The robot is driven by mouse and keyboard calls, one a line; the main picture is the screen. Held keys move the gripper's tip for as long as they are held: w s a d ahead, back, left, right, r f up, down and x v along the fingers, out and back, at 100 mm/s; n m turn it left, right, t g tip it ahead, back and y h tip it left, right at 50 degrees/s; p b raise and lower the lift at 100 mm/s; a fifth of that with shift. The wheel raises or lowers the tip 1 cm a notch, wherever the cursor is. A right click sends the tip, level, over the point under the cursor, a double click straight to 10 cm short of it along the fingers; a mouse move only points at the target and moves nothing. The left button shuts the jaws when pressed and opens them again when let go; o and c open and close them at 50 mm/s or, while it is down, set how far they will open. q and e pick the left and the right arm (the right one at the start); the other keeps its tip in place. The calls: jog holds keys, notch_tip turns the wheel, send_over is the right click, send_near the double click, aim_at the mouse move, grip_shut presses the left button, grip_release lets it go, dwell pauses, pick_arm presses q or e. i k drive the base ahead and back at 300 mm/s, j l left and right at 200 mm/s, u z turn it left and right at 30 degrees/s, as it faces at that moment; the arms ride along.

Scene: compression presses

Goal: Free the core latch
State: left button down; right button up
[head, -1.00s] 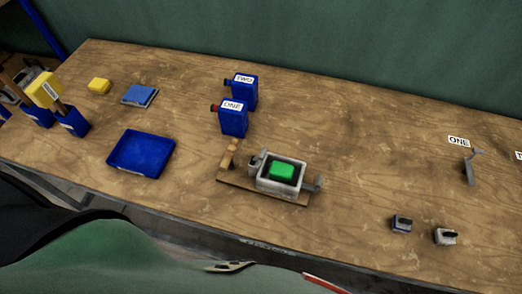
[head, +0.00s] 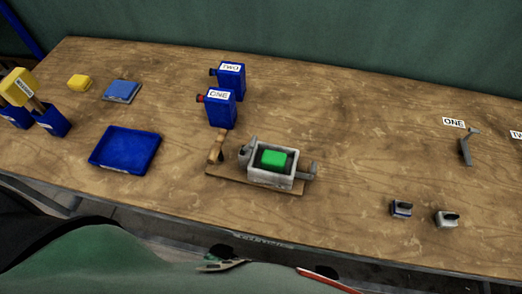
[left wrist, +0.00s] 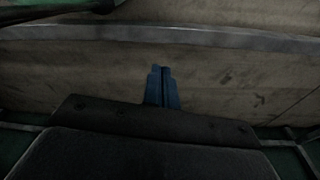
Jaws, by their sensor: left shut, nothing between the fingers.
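A grey metal box (head: 271,178) with a green block (head: 273,160) inside sits on a wooden board (head: 226,171) at the middle of the bench. A grey fitting (head: 246,153) is at its left end and another (head: 306,171) is at its right end. I cannot tell which one is the core latch. An upright wooden piece (head: 217,146) stands at the board's left end. My left gripper (left wrist: 161,70) shows in the left wrist view with its blue fingers shut and empty.
Two blue cans, ONE (head: 220,110) and TWO (head: 231,78), stand behind the board. A blue tray (head: 126,149) lies left. Two small grey blocks (head: 401,209) (head: 446,218) and a grey lever (head: 466,150) are right. Bench surface between these is clear.

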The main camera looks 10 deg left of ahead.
aim_at(251, 145)
jog(key=k+l, duration=0.2)
jog(key=l, duration=0.2)
jog(key=k+l, duration=0.2)
jog(key=l, duration=0.25)
jog(key=k+l, duration=0.2)
jog(key=l, duration=0.25)
jog(key=k+l+u, duration=0.1)
jog(key=l, duration=0.3)
jog(key=k+l, duration=0.5)
jog(key=l, duration=0.3)
